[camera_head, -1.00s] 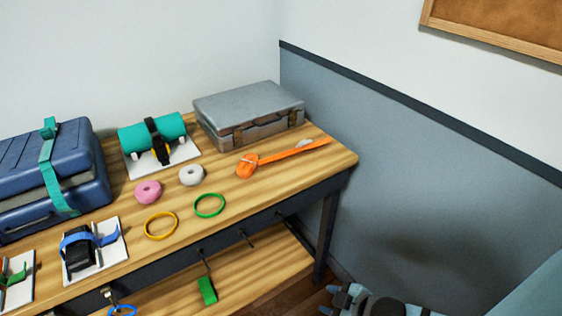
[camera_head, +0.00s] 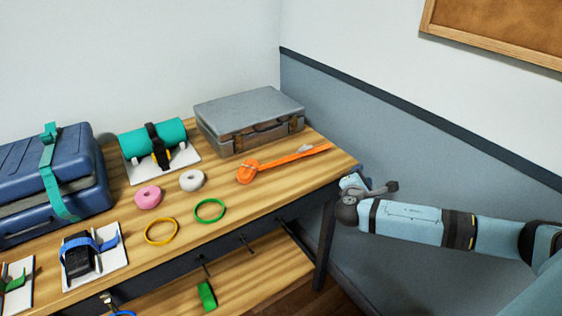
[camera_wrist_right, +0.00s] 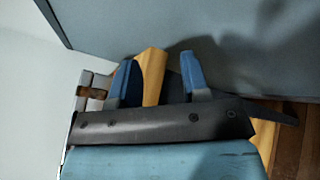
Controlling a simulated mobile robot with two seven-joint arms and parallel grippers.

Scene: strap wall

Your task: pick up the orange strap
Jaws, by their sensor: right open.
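The orange strap (camera_head: 285,161) lies on the wooden table (camera_head: 237,190) near its right end, with a bundled end at the left and a flat tail toward the right. My right gripper (camera_head: 350,182) is just off the table's right end, to the right of the strap and apart from it. In the right wrist view its two blue fingers (camera_wrist_right: 160,82) are spread with nothing held between them, and a strip of wood shows past them. My left gripper is not in view.
A grey case (camera_head: 246,120) stands behind the strap. A white ring (camera_head: 192,180), pink ring (camera_head: 148,197), green band (camera_head: 209,210) and yellow band (camera_head: 161,231) lie left of it. A teal roll (camera_head: 135,142) and blue suitcase (camera_head: 40,180) are farther left. The wall (camera_head: 420,170) is close on the right.

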